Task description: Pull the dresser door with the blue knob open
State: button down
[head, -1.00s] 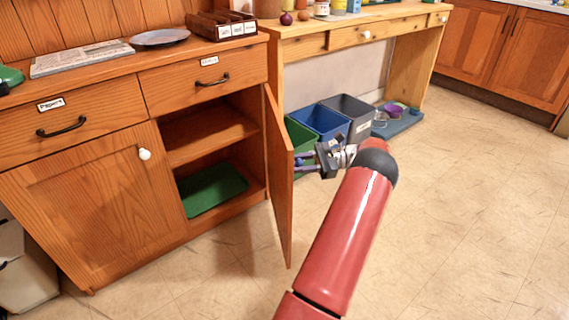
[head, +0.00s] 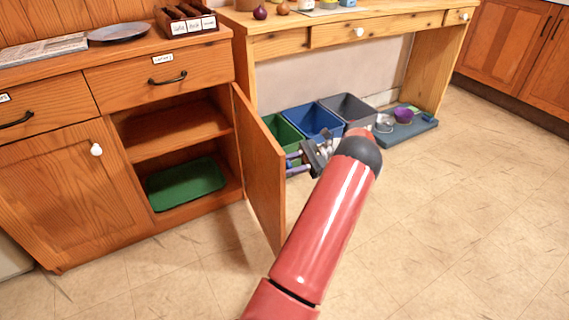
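The dresser (head: 75,190) is at the left. Its right-hand door (head: 259,165) stands wide open, swung out from its right side, with the inner face toward me. My gripper (head: 292,163) is at the outer face of this door, near its free edge, with its fingers pointing left at the door. The fingers look slightly apart. The blue knob cannot be made out clearly; the door edge and the fingers hide that spot, so I cannot tell whether the fingers hold it.
The open compartment has a shelf (head: 175,132) and a green tray (head: 186,184) at the bottom. The left door with a white knob (head: 96,149) is shut. Green, blue (head: 316,121) and grey (head: 348,108) bins stand behind my gripper. The floor at the right is clear.

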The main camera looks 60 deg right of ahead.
dwell(0.3)
jog(key=c, duration=1)
grip_release()
